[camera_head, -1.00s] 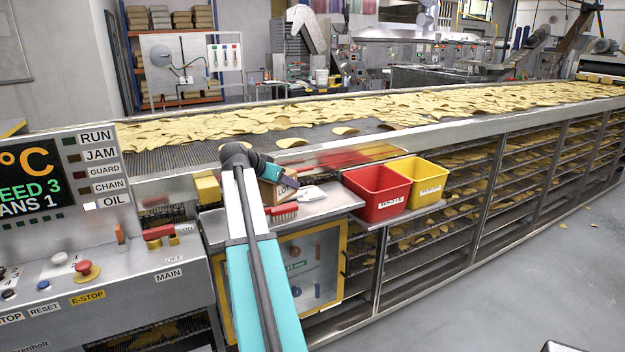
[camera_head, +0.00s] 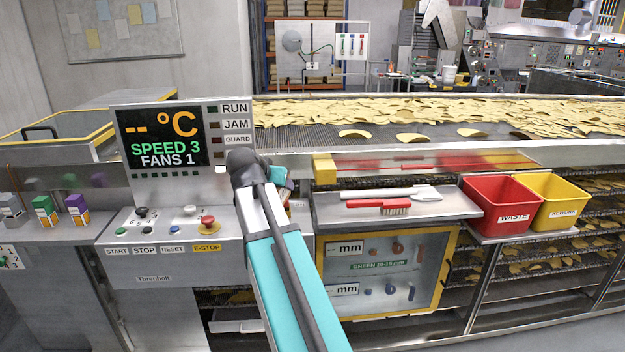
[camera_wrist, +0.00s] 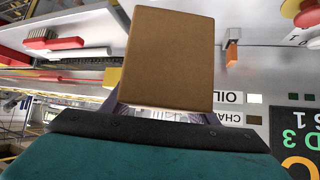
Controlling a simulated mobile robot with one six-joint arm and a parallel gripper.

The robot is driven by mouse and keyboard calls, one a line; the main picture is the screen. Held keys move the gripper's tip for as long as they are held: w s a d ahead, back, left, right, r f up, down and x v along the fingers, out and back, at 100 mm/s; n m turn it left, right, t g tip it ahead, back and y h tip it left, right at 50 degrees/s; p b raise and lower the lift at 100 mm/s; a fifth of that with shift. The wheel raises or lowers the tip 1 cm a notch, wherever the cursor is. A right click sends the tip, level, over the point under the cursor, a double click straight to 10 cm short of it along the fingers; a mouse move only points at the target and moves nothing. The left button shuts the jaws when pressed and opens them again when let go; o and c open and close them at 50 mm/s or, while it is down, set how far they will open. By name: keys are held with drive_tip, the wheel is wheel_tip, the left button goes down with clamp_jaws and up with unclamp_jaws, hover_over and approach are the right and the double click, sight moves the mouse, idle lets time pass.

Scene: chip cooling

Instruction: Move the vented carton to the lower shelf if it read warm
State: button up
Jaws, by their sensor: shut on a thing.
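A plain brown carton (camera_wrist: 168,58) fills the upper middle of the wrist view, between my gripper's fingers; no vents or label show on its visible face. In the head view my gripper (camera_head: 279,174) is beside the control panel, and my arm hides the carton there. My gripper is shut on this carton. The display (camera_head: 162,138) shows dashes before °C, with SPEED 3 and FANS 1, so no temperature figure shows. I cannot tell which surface is the lower shelf.
A steel ledge (camera_head: 335,214) holds a red brush (camera_head: 378,206) and a white scraper (camera_head: 400,192). Red (camera_head: 503,204) and yellow (camera_head: 549,201) bins stand to its right. Buttons, including the E-stop (camera_head: 208,223), lie near my arm.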

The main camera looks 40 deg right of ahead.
drive_tip(key=a+n+t+y, duration=0.3)
drive_tip(key=a+n+y, duration=0.2)
drive_tip(key=a, duration=2.6)
drive_tip(key=shift+w+r+n+t, duration=0.15)
drive_tip(key=shift+w+n+t, duration=0.3)
drive_tip(key=shift+n, duration=0.55)
